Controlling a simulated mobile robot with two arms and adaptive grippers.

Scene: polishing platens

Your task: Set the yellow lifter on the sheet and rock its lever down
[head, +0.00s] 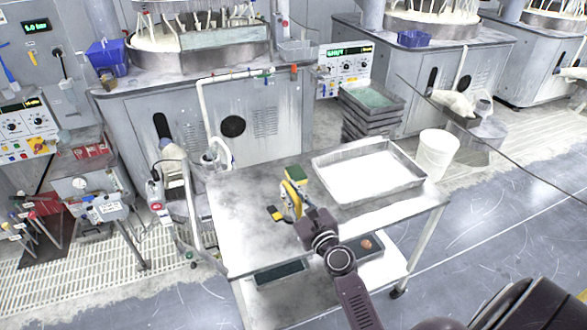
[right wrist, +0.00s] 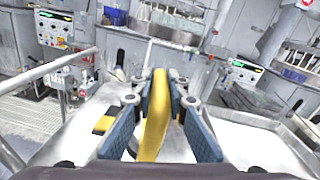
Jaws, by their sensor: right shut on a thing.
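Whether the foot touches the surface I cannot tell. A white, flat surface (head: 372,176) lies inside the tray on the cart; I cannot tell whether this is the sheet. My left gripper is not in view.
The cart (head: 240,230) has bare room left and front of the lifter. The grey tray (head: 420,182) stands close on its right, with a white bucket (head: 437,154) beyond. Polishing machines (head: 235,115) stand behind. A small brown thing (head: 366,244) lies on the lower shelf.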

